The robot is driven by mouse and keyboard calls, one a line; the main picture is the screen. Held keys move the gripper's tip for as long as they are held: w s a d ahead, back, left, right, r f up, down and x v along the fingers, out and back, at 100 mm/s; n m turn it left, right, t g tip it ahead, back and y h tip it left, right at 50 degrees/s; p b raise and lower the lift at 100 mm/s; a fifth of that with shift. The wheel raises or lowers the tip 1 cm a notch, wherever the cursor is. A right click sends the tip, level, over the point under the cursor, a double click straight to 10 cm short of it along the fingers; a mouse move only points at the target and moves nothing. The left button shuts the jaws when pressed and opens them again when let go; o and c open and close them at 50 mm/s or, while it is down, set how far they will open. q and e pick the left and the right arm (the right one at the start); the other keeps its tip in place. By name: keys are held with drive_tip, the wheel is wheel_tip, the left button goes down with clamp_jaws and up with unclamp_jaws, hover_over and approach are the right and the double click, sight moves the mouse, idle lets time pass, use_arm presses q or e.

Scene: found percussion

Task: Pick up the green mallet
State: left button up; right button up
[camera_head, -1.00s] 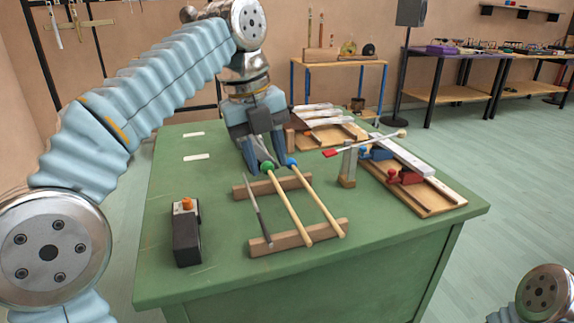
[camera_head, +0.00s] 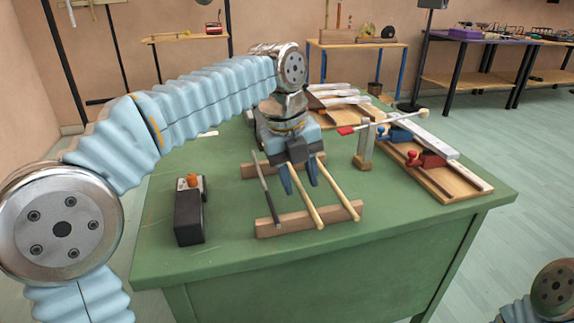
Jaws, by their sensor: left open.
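The green mallet's pale wooden shaft (camera_head: 308,202) slants toward the front rail of a wooden rack (camera_head: 285,227); its green head is now hidden behind my left gripper. My left gripper (camera_head: 299,182) is open and points down over the rack. Its two blue fingers appear on either side of the green mallet's shaft; I cannot tell whether they touch it. Another mallet's pale shaft (camera_head: 340,189) lies just to the right, its head also hidden. My right gripper is out of view.
A dark thin stick (camera_head: 266,190) lies on the rack to the left. A black box with an orange knob (camera_head: 188,217) stands further left on the green table (camera_head: 235,265). A post with a red-ended beater (camera_head: 366,147) and a wooden board (camera_head: 455,182) stand right.

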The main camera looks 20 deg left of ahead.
use_arm(q)
drive_tip(key=shift+d+f, duration=0.1)
drive_tip(key=shift+f, duration=0.65)
clamp_jaws()
